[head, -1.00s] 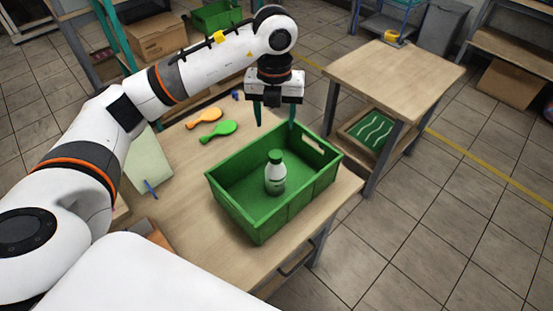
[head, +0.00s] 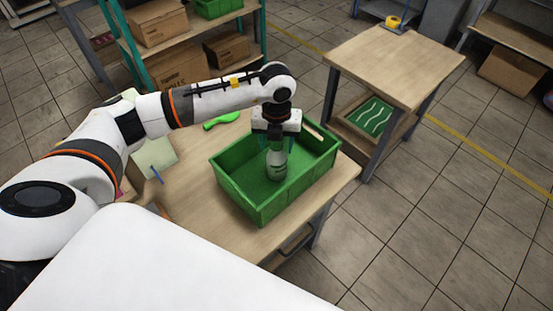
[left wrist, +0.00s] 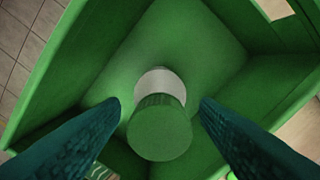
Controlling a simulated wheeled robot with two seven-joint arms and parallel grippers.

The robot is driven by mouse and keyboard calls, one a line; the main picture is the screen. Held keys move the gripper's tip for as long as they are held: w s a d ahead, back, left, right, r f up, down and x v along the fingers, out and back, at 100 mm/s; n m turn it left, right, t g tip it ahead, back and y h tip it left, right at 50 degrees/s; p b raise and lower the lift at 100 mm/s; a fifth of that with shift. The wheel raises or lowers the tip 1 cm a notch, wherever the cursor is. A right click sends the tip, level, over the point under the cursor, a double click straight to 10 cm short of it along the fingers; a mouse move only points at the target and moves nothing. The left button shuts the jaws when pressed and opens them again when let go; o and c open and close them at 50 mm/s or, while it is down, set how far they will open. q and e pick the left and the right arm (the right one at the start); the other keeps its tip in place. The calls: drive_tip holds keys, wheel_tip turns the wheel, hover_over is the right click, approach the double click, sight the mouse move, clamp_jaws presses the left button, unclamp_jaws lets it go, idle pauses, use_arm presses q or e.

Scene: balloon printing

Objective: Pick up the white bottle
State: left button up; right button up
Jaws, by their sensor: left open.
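The white bottle (head: 277,167) stands upright in the green crate (head: 263,213) on the wooden table. Its green cap is partly hidden by my left gripper in the head view. My left gripper (head: 276,146) points down over the bottle, with its fingers around the level of the cap. In the left wrist view the green cap of the bottle (left wrist: 160,130) lies between the two open teal fingers of my left gripper (left wrist: 160,108), with a gap on each side. My right gripper is not in view.
Shelves with cardboard boxes (head: 157,22) are at the back.

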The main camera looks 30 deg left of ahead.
use_arm(q)
drive_tip(key=shift+c, duration=0.4)
clamp_jaws()
